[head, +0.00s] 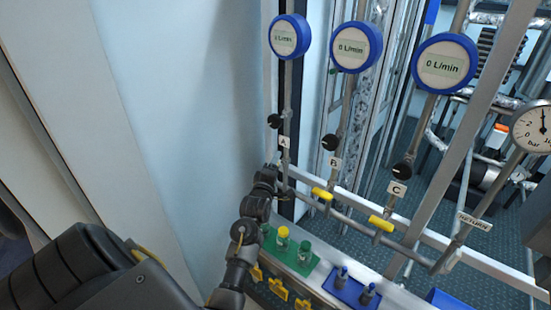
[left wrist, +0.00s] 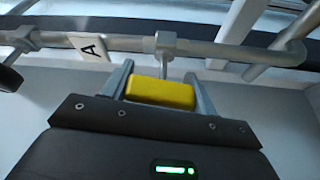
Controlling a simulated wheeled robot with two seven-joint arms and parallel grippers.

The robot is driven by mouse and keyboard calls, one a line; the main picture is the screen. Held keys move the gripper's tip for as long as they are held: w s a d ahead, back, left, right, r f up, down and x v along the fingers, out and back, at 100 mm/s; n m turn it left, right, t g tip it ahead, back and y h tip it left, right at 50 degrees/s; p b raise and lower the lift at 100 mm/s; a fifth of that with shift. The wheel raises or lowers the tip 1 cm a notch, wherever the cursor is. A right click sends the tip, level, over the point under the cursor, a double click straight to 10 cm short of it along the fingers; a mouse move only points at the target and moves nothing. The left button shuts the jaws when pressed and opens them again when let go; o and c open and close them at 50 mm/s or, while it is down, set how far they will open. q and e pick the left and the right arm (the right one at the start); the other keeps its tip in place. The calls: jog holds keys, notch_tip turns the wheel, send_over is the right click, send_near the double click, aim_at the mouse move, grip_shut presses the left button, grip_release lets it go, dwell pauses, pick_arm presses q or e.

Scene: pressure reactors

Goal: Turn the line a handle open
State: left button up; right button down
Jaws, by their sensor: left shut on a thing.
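The yellow line A handle (left wrist: 160,93) sits between the two fingers of my left gripper in the left wrist view. The gripper (left wrist: 162,88) is shut on it. A short stem (left wrist: 165,58) joins the handle to the grey pipe behind, near the white A label (left wrist: 90,46). In that picture the handle's long side runs roughly along the pipe. In the head view my left gripper (head: 268,176) is below the A label (head: 285,142) and hides the handle. The blue line A flow meter (head: 289,37) reads 0 L/min. My right gripper is not in view.
To the right are the yellow handles of line B (head: 322,194) and line C (head: 381,223), both appearing crosswise to their pipes. The other meters also read 0 L/min. A green block (head: 300,262) and a blue block (head: 347,291) stand below. A pale wall (head: 185,100) is at left.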

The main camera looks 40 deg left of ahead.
pick_arm(q)
jog(key=shift+n+g+p, duration=0.5)
jog(key=shift+n+p, duration=0.4)
jog(key=shift+n, duration=0.1)
jog(key=o, duration=1)
jog(key=shift+f, duration=0.1)
